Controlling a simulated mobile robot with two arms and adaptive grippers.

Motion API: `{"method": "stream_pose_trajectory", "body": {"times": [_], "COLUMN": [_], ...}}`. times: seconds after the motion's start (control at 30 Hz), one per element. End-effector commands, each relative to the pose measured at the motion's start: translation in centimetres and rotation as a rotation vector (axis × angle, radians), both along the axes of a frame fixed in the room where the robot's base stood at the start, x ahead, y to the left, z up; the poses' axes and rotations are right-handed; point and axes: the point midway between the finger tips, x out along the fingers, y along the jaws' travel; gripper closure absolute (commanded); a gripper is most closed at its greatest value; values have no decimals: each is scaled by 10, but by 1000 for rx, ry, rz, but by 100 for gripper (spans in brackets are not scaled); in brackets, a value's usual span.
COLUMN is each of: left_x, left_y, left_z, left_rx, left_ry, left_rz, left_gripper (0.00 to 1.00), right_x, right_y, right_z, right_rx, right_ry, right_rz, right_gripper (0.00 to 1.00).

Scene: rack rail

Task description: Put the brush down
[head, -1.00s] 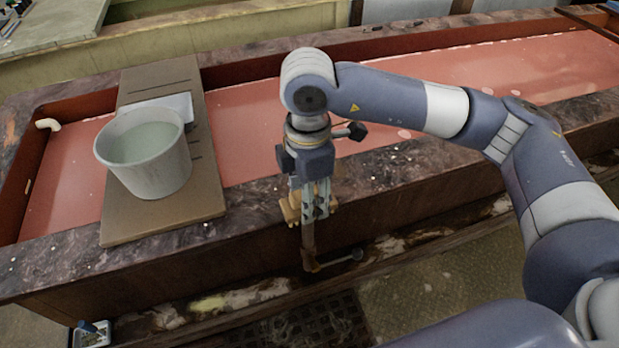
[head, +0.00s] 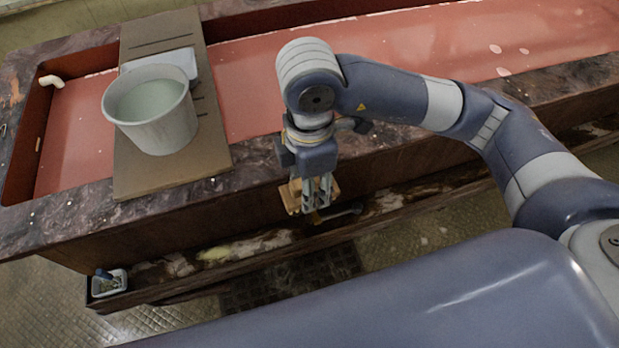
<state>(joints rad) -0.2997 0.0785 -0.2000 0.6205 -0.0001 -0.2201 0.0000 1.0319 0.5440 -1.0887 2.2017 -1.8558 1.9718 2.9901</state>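My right gripper (head: 318,204) points down in front of the trough's near rim, in the middle of the head view. Its fingers are closed around a tan wooden piece (head: 291,196), which looks like the brush. The piece sticks out on both sides of the fingers; its middle and any bristles are hidden. It appears clear of any surface, above the low ledge along the trough's foot. My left gripper is not in view.
A white bucket (head: 150,125) stands on a brown board (head: 150,182) across the red-floored trough (head: 440,50). A small white container (head: 108,284) with a blue item sits at lower left. A grey-handled fitting (head: 340,213) is just behind my gripper.

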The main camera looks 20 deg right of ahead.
Motion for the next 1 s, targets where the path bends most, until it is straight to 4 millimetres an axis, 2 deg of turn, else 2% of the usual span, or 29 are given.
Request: {"method": "stream_pose_trajectory", "body": {"times": [0.03, 0.07, 0.1, 0.13, 0.33, 0.7, 0.87, 1.0], "left_x": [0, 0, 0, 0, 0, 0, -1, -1], "left_y": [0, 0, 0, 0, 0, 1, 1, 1], "left_z": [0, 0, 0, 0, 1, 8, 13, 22], "left_rx": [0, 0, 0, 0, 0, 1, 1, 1], "left_ry": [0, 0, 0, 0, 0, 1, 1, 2], "left_rz": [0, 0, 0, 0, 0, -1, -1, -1], "left_gripper": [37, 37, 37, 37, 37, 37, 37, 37], "right_x": [0, 0, 0, 0, 0, 0, 26, 63], "right_y": [0, 0, 0, 0, -1, -10, -19, -29], "right_z": [0, 0, 0, 0, 1, 3, 1, 1], "right_rx": [0, 0, 0, 0, 1, 1, 0, 0], "right_ry": [0, 0, 0, 0, 1, 0, 4, 2], "right_rz": [0, 0, 0, 1, 42, 340, 354, 352], "right_gripper": [85, 66, 75, 78, 78, 78, 78, 78]}}
